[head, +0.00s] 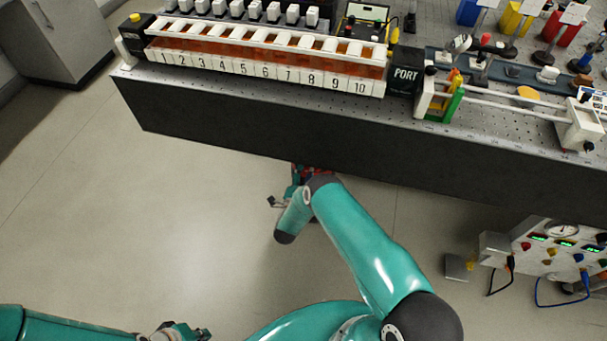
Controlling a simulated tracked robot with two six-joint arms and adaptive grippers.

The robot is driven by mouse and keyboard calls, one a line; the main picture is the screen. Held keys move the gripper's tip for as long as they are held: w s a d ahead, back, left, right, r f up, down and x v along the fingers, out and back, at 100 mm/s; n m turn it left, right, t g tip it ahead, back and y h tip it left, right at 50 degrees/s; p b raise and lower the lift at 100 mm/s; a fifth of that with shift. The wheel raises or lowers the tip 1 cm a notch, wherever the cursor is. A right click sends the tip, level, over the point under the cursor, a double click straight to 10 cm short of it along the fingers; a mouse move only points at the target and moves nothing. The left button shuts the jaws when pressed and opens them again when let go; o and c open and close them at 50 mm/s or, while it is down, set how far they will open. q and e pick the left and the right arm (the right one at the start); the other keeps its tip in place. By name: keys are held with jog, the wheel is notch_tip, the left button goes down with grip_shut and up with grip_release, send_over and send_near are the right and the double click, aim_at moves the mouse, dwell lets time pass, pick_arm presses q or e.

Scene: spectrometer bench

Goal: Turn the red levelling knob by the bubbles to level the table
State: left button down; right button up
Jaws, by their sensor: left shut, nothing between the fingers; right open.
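I cannot pick out the red levelling knob or the bubbles for certain. A small red-topped part (485,39) stands on the bench at the upper right, too small to identify. My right gripper (276,202) is below the bench's front face, partly hidden by its own teal arm; it is open and apart from anything on the bench top. My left gripper (178,332) is at the bottom edge, partly cut off, shut and empty, far from the bench.
The perforated bench (300,125) has a dark front face. A numbered orange and white rack (260,60), a black PORT block (405,72) and a white rail assembly (500,103) line its front. A panel with displays (565,245) stands lower right. The floor (150,220) at left is clear.

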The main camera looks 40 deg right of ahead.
jog(key=shift+a, duration=0.1)
jog(key=v, duration=1.1)
jog(key=shift+s+a, duration=0.25)
jog(key=shift+s, duration=0.1)
